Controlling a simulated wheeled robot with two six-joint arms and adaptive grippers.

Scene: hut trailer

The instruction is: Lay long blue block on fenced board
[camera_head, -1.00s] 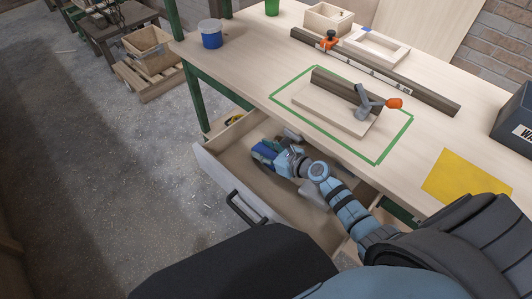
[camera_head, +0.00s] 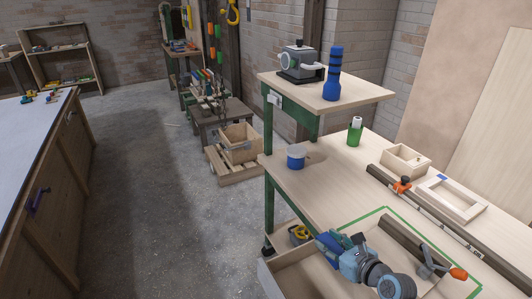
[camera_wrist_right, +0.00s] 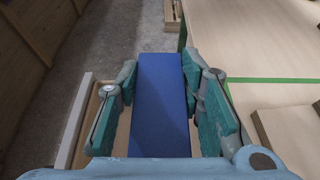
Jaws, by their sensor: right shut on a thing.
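My right gripper (camera_head: 340,246) is shut on the long blue block (camera_wrist_right: 160,105). In the right wrist view the block lies lengthwise between the two teal finger pads (camera_wrist_right: 160,110). In the head view only a small part of the block (camera_head: 327,249) shows beside the fingers. The gripper is above the open drawer, to the left of the fenced board. The board (camera_wrist_right: 290,130) is at the right of the wrist view; its dark fence (camera_head: 402,238) and grey clamp with orange handle (camera_head: 457,273) show in the head view. My left gripper is out of view.
Green tape (camera_head: 385,209) outlines the board's area on the workbench (camera_head: 340,190). The open drawer (camera_head: 268,280) juts out at the front. A blue-and-white tub (camera_head: 296,157), green bottle (camera_head: 355,131), wooden box (camera_head: 405,160) and long dark rail (camera_head: 420,210) occupy the bench.

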